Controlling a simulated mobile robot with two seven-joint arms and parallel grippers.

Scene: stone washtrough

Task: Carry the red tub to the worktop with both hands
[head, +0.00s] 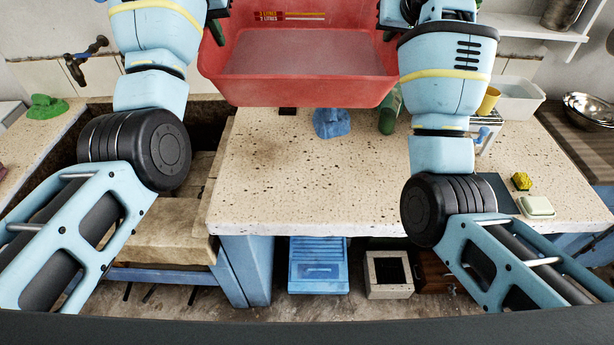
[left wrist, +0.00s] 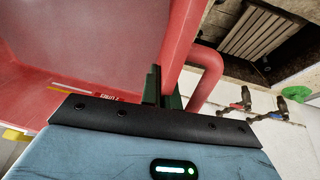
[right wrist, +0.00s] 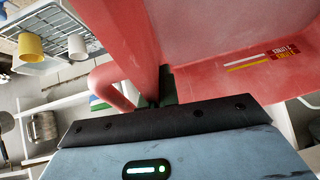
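The red tub (head: 300,85) hangs level at the top middle of the head view, above the back of the speckled worktop (head: 290,190). Its inner floor looks greyish pink; I cannot tell whether it holds water. It also fills much of the left wrist view (left wrist: 110,35) and the right wrist view (right wrist: 205,35). My left gripper (left wrist: 163,88) is shut on the tub's side by its looped handle. My right gripper (right wrist: 160,88) is shut on the opposite side, also by a handle. The fingertips are partly hidden behind the black gripper edges.
A blue cloth (head: 331,122) and a green bottle (head: 388,115) are at the back of the worktop under the tub. A dish rack (head: 485,130), yellow sponge (head: 521,181) and soap dish (head: 536,207) stand at right. The stone trough lies left. The worktop's front middle is clear.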

